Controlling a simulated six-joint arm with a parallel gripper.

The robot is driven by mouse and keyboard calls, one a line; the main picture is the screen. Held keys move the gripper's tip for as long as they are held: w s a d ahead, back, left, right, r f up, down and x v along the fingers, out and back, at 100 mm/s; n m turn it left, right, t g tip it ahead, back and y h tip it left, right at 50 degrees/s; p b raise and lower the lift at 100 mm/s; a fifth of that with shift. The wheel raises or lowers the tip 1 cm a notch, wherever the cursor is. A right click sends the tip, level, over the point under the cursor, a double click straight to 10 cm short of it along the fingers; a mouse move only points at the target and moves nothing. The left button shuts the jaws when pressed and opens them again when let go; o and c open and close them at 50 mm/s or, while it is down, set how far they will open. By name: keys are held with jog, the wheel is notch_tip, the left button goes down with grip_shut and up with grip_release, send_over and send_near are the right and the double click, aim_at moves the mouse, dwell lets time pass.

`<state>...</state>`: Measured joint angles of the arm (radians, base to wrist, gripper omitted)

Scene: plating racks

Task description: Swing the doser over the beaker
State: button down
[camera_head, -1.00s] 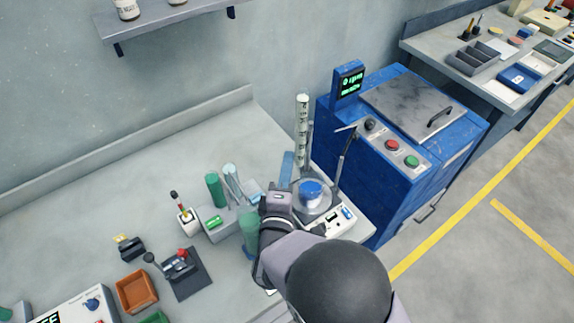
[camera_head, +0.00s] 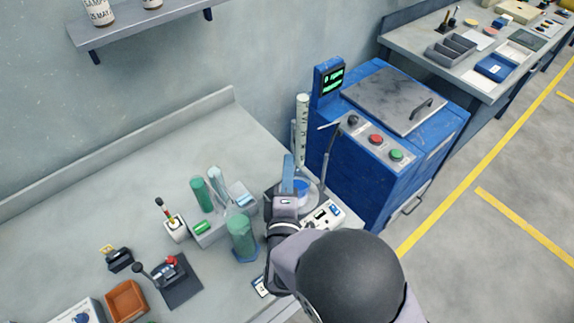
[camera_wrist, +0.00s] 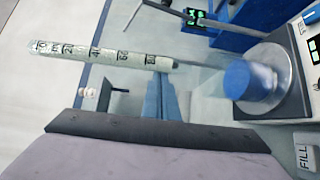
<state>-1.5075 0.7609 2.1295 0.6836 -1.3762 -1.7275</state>
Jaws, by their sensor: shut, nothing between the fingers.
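The doser appears to be the upright white graduated tube (camera_head: 302,130) at the back right of the bench; it lies across the upper left of the wrist view (camera_wrist: 100,53). The beaker with blue contents (camera_head: 301,187) sits on a round metal plate, partly hidden by my gripper; the wrist view shows it blurred (camera_wrist: 250,80). My gripper (camera_head: 288,168) is shut and empty, its blue fingers (camera_wrist: 165,97) between tube and beaker in the wrist view. Contact with the tube cannot be told. The tube appears beside the beaker, not over it.
A dark rod with a crossbar (camera_head: 330,150) rises right of the beaker, near a blue cabinet (camera_head: 385,125). The bench's back left is clear.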

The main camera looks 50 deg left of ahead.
jog(key=s+d, duration=0.4)
jog(key=d, duration=0.5)
jog(key=shift+s+p, duration=0.15)
jog(key=shift+p, duration=0.2)
jog(key=w+d+f+m+g+h, duration=0.2)
jog(key=w+d+f+m+h, duration=0.2)
jog(key=w+d+m, duration=0.4)
jog(key=w+d+f+m+g+h, duration=0.2)
jog(key=w+d+f+m+h, duration=0.15)
jog(key=w+d+m, duration=0.45)
jog(key=d+m+g+h, duration=0.4)
jog(key=d+m, duration=0.1)
jog(key=d, duration=1)
jog(key=s+d+r+m+g+h, duration=0.1)
jog(key=s+d+m+g, duration=0.1)
jog(key=d, duration=0.4)
jog(key=s+d+r+m+g+h, duration=0.1)
jog(key=s+d+m+g, duration=0.1)
jog(key=s+d+m, duration=0.2)
jog(key=s+d, duration=0.2)
jog(key=shift+s+d+m, duration=0.3)
jog(key=shift+d, duration=0.1)
